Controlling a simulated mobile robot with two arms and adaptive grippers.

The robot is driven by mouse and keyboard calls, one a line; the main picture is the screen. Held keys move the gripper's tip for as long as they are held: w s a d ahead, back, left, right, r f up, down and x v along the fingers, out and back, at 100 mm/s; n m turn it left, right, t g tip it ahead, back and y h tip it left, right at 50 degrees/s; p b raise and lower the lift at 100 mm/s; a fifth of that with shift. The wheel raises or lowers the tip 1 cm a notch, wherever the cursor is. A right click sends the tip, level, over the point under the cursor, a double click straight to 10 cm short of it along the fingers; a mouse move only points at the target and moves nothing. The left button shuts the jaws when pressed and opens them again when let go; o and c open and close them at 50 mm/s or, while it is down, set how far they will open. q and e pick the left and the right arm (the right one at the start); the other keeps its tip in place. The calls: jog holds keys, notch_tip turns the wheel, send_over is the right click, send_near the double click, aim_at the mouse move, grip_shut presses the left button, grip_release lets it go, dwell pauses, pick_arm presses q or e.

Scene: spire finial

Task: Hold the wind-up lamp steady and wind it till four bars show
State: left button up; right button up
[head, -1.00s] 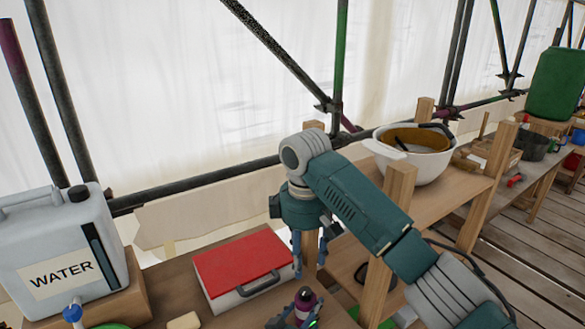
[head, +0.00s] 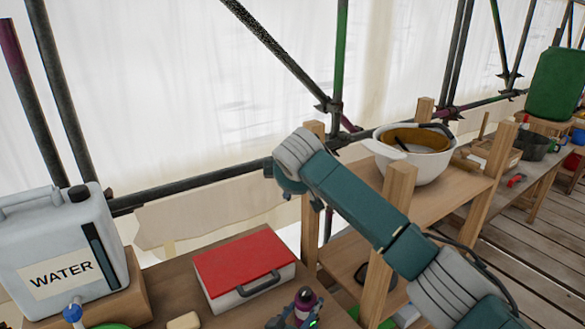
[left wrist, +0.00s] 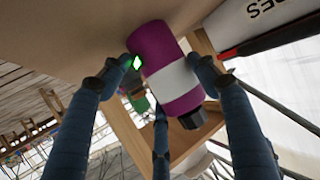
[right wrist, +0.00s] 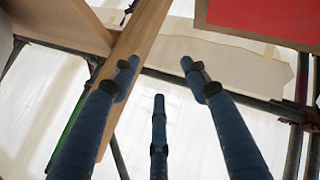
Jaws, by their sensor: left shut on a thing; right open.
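The wind-up lamp (head: 304,301) is a purple cylinder with a black top, at the bottom edge of the head view. In the left wrist view the lamp (left wrist: 173,75) has a white band, a black end piece and a small green-lit display (left wrist: 137,62); I cannot read its bars. My left gripper (left wrist: 158,72) is shut around the lamp, fingers on both sides; its fingers (head: 294,323) barely show in the head view. My right gripper (right wrist: 158,80) is open and empty, with its fingers spread. In the head view it is mostly hidden behind its own arm.
A red-lidded box (head: 243,265) stands just behind the lamp. A WATER canister (head: 60,250) is at the left. Scaffold poles (head: 200,185) run behind the bench.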

jog(key=shift+w+a+r+t+y, duration=0.15)
jog(key=shift+w+a+r+t, duration=0.1)
jog(key=shift+w+r+t, duration=0.4)
jog(key=shift+w+a+r+t+y, duration=0.15)
jog(key=shift+w+a+r+t, duration=0.15)
jog(key=shift+w+r, duration=0.6)
jog(key=shift+s+r, duration=0.2)
